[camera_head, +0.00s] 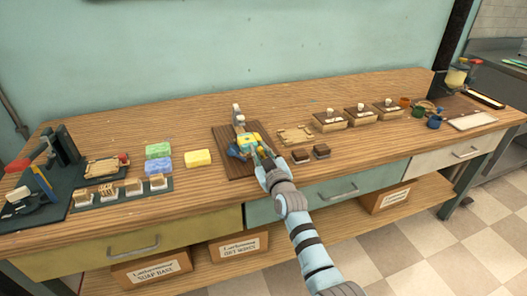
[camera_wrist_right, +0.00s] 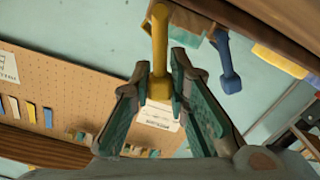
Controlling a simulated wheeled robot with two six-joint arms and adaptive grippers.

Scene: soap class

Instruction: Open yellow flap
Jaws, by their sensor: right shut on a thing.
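The yellow flap (camera_head: 250,139) belongs to a small fixture on a dark board in the middle of the workbench. A yellow lever with a knob at its end (camera_wrist_right: 160,45) runs between my fingers in the right wrist view. My right gripper (camera_head: 262,153) reaches the front of the fixture and covers part of it. In the wrist view, the right gripper's fingertips (camera_wrist_right: 161,68) are closed around the yellow lever, just above its knob. A similar blue lever (camera_wrist_right: 229,65) hangs to the right, outside the fingers. I cannot tell the flap's angle. My left gripper is not in view.
Green, blue and yellow soap blocks (camera_head: 198,158) lie left of the dark board (camera_head: 225,134). Two small dark blocks (camera_head: 321,151) lie close to the right of my gripper. Several brown boxes (camera_head: 330,121) stand further right.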

